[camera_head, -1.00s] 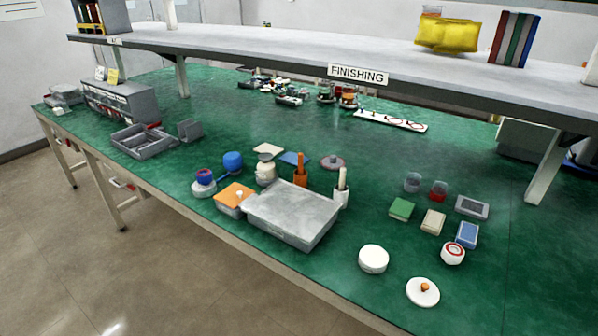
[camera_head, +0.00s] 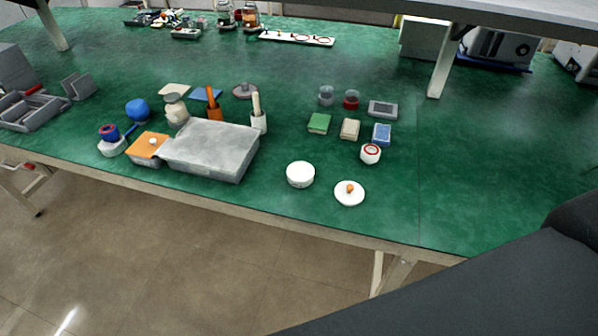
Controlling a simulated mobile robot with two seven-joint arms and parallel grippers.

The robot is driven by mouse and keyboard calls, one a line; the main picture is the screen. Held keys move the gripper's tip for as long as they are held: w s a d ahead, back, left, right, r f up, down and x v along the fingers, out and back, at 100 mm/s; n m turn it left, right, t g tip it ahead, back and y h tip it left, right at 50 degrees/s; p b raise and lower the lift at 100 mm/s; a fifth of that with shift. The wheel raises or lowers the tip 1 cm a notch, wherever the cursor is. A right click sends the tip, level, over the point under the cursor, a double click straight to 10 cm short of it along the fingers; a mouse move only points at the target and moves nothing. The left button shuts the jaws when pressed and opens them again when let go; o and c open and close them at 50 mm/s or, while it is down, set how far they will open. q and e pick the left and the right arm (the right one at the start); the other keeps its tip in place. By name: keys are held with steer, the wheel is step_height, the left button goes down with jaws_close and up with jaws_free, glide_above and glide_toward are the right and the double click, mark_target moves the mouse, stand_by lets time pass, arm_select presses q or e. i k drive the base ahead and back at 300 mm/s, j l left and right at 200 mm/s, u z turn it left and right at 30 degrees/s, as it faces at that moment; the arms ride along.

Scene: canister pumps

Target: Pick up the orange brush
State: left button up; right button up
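The orange brush (camera_head: 213,104) appears to be the upright orange thing behind the grey lidded box on the green table, left of the middle. It has a narrow handle on top and a wider orange lower part. The box hides its foot, and at this size I cannot tell whether it stands in a holder. Neither gripper is in view. A dark part of my own body fills the lower right corner.
The grey box (camera_head: 212,150) stands in front of the brush. A white holder with a cream handle (camera_head: 258,112) is to its right, a cream jar (camera_head: 176,110) to its left. The table (camera_head: 450,180) is clear at the right. A shelf (camera_head: 520,12) overhangs the back.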

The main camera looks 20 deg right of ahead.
mark_target(208, 91)
steer(key=z, duration=1.35)
steer(key=j+z, duration=0.25)
steer(key=i+j, duration=0.1)
steer(key=j, duration=0.3)
steer(key=i+j, duration=0.1)
steer(key=j, duration=0.75)
steer(key=i+j, duration=0.15)
steer(key=j, duration=0.3)
steer(key=k+l, duration=0.15)
steer(key=j, duration=0.15)
